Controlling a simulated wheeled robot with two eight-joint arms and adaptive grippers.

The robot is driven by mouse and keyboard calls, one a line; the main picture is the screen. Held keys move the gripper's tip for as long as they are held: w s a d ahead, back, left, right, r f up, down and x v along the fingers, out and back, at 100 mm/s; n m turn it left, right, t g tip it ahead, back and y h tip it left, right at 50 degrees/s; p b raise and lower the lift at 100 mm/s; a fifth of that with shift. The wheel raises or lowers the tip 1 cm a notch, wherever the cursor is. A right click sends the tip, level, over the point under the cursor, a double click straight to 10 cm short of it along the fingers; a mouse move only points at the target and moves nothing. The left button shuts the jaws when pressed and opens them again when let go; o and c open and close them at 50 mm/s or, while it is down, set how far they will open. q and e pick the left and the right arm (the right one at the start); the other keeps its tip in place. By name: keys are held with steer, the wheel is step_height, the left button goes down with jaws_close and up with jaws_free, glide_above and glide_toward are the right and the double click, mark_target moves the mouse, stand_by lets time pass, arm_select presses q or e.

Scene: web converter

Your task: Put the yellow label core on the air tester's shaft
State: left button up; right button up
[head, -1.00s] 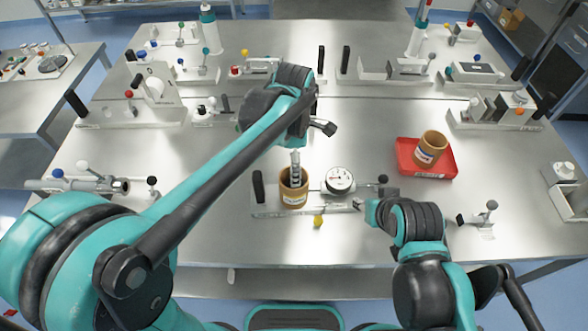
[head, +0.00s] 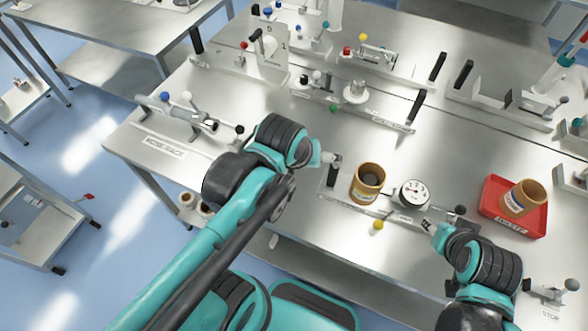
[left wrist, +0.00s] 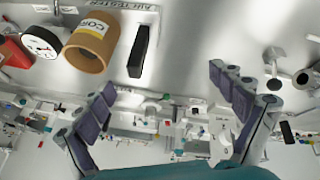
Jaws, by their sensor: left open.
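A brown core with a yellow label (head: 368,184) stands upright on the air tester's base beside the round gauge (head: 411,194). A dark round part shows inside its top and looks like the shaft end. In the left wrist view the core (left wrist: 91,45) shows its label, with the gauge (left wrist: 42,41) beside it. My left gripper (head: 331,159) is left of the core and apart from it. In the left wrist view its fingers (left wrist: 162,82) are spread and empty. My right arm's end (head: 441,234) is near the tester's right end; its fingers cannot be made out.
A red tray (head: 492,212) on the right holds a second brown core (head: 521,198). A small yellow knob (head: 378,225) is in front of the tester. Other fixtures stand behind and left, including one with a blue knob (head: 165,97). Bare table lies behind the tester.

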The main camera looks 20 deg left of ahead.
arm_select(q)
steer(key=s+a+f+m, duration=0.1)
steer(key=m, duration=0.1)
steer(key=s+a+f+m+t, duration=0.1)
steer(key=a+m, duration=0.1)
steer(key=shift+s+t, duration=0.3)
step_height(320, 180, down, 6)
steer(key=b, duration=0.6)
